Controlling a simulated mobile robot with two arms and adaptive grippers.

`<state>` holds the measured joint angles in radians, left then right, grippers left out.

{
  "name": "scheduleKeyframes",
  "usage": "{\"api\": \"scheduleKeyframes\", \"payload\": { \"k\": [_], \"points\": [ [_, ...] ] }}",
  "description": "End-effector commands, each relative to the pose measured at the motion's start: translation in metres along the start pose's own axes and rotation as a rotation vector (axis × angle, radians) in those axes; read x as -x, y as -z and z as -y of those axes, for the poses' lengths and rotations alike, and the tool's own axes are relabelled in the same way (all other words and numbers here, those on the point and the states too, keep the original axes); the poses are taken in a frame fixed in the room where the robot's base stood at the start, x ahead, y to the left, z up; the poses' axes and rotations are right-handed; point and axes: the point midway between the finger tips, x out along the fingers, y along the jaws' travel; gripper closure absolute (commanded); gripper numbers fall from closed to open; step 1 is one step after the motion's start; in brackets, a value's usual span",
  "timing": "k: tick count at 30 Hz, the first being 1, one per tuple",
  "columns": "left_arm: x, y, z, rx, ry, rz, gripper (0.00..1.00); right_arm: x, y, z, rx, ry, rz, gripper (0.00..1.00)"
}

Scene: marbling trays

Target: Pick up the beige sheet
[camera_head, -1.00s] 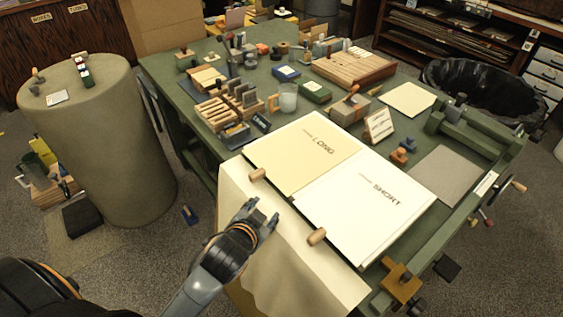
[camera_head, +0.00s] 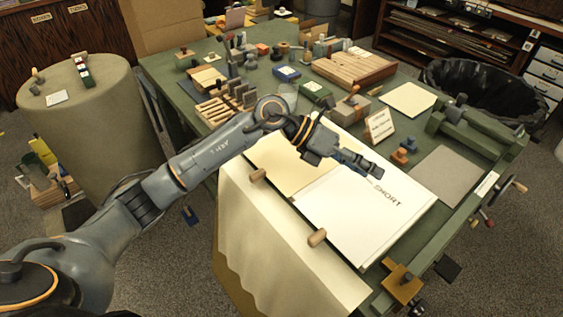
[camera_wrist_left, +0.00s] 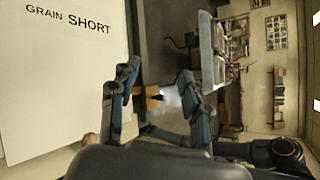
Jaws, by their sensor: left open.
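A flat beige sheet (camera_head: 285,168) marked LONG lies in the left half of the wide spread on the green table; my arm now covers its lettering. The white sheet (camera_head: 350,215) marked SHORT lies beside it and also fills the left of the left wrist view (camera_wrist_left: 60,95). A smaller pale beige sheet (camera_head: 408,99) lies flat at the back right of the table. My left gripper (camera_head: 376,168) is above the spread, near its far right side, with open, empty fingers, which also show in the left wrist view (camera_wrist_left: 158,98). My right gripper is not seen.
A small sign (camera_head: 380,125) and orange-and-blue pieces (camera_head: 403,152) stand between the spread and the small pale sheet. A green press-like frame (camera_head: 470,128) is at the right edge. A grey sheet (camera_head: 447,176) lies in front of it. Wooden pegs (camera_head: 317,237) line the spread's near edge.

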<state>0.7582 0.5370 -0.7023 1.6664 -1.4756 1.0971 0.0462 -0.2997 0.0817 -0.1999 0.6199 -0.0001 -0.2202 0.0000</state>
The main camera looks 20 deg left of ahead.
Motion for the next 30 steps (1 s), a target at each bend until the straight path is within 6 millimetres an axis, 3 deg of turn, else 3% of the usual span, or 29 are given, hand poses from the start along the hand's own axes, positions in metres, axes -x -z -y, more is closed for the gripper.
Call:
{"api": "scheduleKeyframes", "payload": {
  "k": [3, 6, 10, 14, 18, 30],
  "points": [
    [0.050, 0.011, -0.059, -0.073, -0.289, -0.253, 0.53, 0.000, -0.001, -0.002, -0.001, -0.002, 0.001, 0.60],
    [0.106, 0.017, -0.097, -0.068, -0.511, -0.431, 0.53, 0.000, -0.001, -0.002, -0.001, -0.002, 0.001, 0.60],
    [0.174, 0.020, -0.120, -0.014, -0.727, -0.586, 0.53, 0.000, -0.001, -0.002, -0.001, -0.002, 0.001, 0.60],
    [0.215, 0.022, -0.127, 0.038, -0.844, -0.668, 0.53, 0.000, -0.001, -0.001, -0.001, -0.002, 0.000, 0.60],
    [0.224, 0.030, -0.135, 0.059, -0.880, -0.698, 0.53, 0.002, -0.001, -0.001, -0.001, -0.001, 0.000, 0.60],
    [0.193, 0.070, -0.182, 0.057, -0.877, -0.695, 0.53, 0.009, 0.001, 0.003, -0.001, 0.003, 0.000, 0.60]
  ]
}}
